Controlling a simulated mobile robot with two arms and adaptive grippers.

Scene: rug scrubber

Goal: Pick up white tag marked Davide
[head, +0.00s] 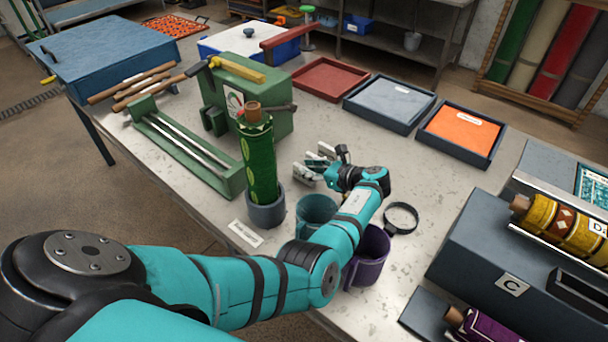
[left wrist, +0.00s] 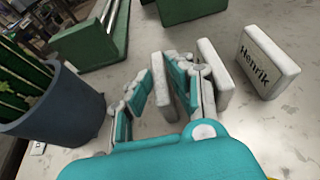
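My left gripper (head: 318,165) is low over the table, beyond the teal cup; it also shows in the left wrist view (left wrist: 162,82). A white upright slab-like tag (left wrist: 164,90) stands between its two fingers, close against the right one. I cannot tell whether the left finger touches it, and its lettering is not visible. A second white slab (left wrist: 216,74) stands just outside the right finger, its face turned away. A white tag marked Henrik (left wrist: 265,60) stands farther right, apart from the gripper. I cannot read Davide on any tag. My right gripper is not in view.
A dark pot (head: 266,212) with a rolled green rug stands left of the gripper. A teal cup (head: 316,210), purple cup (head: 372,255) and magnifier (head: 401,218) are nearer. A white label (head: 245,234) lies near the table edge.

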